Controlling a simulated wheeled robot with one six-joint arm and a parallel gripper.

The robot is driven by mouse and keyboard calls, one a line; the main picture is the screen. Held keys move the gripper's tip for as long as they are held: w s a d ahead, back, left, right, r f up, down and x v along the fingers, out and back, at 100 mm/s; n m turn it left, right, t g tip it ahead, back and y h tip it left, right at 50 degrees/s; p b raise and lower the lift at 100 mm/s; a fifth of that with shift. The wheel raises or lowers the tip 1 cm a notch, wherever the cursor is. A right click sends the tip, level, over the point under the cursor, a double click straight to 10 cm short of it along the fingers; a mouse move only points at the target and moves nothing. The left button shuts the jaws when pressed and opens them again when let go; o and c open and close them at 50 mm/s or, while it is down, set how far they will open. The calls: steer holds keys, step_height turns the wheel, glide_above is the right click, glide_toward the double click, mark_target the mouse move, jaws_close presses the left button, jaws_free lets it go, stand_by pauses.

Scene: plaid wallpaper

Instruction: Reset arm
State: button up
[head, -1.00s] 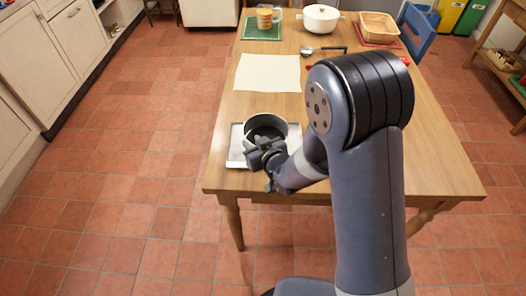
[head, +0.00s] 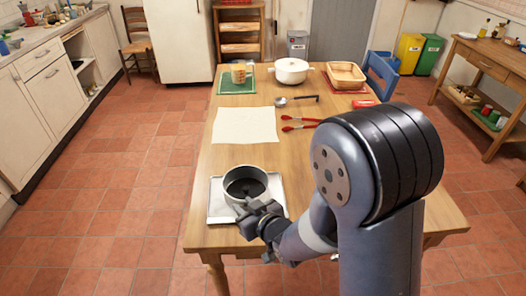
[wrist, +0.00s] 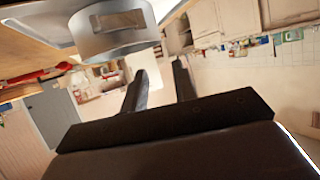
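My gripper (head: 252,212) is at the near edge of the wooden table (head: 330,184), in front of a grey round pan (head: 246,194). It overlaps the near corner of the metal tray (head: 216,206) in the head view; whether it touches cannot be told there. In the wrist view my gripper (wrist: 160,85) has two dark fingers standing apart with nothing between them. The pan (wrist: 115,42) shows at the top of the wrist view, beyond the fingers and clear of them. The pan rests upright on the tray.
Behind the tray lie a cream sheet (head: 245,125), red tongs (head: 300,123) and a ladle (head: 285,101). Farther back are a cup (head: 238,74) on a green mat, a white pot (head: 291,72) and a basket (head: 345,76). The floor left of the table is clear.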

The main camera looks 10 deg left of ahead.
steer(key=shift+w+a, duration=0.1)
steer(key=p+x, duration=0.1)
steer(key=x, duration=1)
steer(key=shift+w+a+f, duration=0.2)
steer(key=shift+f, duration=0.05)
steer(key=shift+a+f, duration=0.1)
steer(key=shift+f, duration=0.2)
steer(key=shift+r, duration=0.3)
steer(key=shift+f, duration=0.15)
